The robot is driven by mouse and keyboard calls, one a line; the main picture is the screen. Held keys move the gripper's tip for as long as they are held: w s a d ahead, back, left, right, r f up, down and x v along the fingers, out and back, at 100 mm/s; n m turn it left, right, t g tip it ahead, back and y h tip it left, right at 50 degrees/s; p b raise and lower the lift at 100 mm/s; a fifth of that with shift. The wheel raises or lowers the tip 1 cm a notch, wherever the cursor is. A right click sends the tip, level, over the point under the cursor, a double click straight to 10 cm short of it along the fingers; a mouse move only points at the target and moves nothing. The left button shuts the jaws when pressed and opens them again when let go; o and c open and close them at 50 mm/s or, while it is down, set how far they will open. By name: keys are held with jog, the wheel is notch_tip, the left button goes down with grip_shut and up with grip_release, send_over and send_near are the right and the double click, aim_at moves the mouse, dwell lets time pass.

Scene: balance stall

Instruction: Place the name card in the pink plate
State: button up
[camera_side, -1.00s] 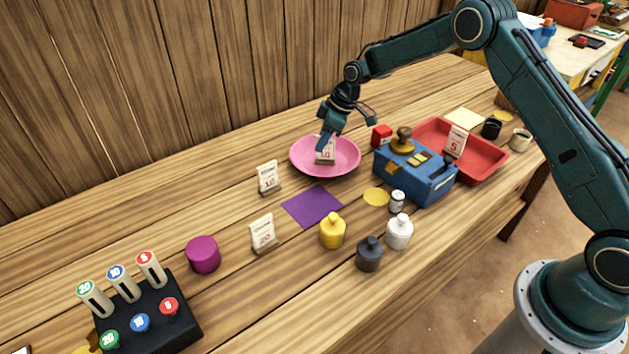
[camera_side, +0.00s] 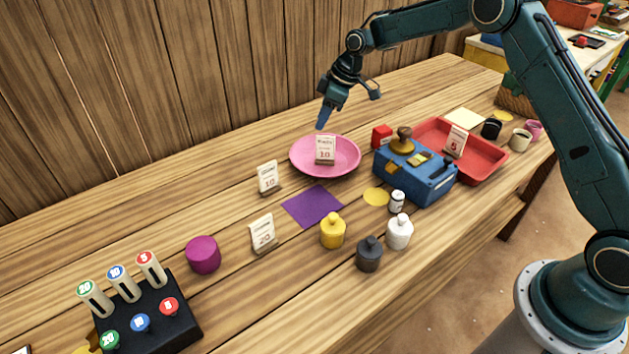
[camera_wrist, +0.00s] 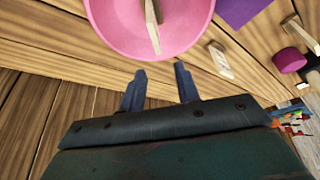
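The name card (camera_side: 325,150), white with a red "10", stands upright in the pink plate (camera_side: 345,168). In the wrist view the card (camera_wrist: 152,22) shows edge-on from above, inside the pink plate (camera_wrist: 105,30). My gripper (camera_side: 338,108) is above the plate, apart from the card. In the wrist view my gripper (camera_wrist: 160,80) has its two fingers spread with nothing between them, and the plate lies beyond the fingertips.
Two other cards (camera_side: 268,178) (camera_side: 263,233) stand left of the plate near a purple cloth (camera_side: 313,206). A blue box (camera_side: 415,172) and a red tray (camera_side: 490,160) holding another card (camera_side: 455,141) are on the right. Several small bottles (camera_side: 333,231) stand in front.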

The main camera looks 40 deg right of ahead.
jog(key=shift+s+r, duration=0.2)
jog(key=shift+r, duration=0.3)
jog(key=s+r+m+t+h, duration=0.15)
jog(key=s+r+m, duration=0.25)
jog(key=s+r, duration=1.5)
jog(key=s+f+m+h, duration=0.1)
jog(key=s+m, duration=0.4)
jog(key=s, duration=2)
jog(key=shift+s+d+t+h, duration=0.15)
jog(key=shift+d+t+h, duration=0.1)
jog(key=shift+t+h, duration=0.15)
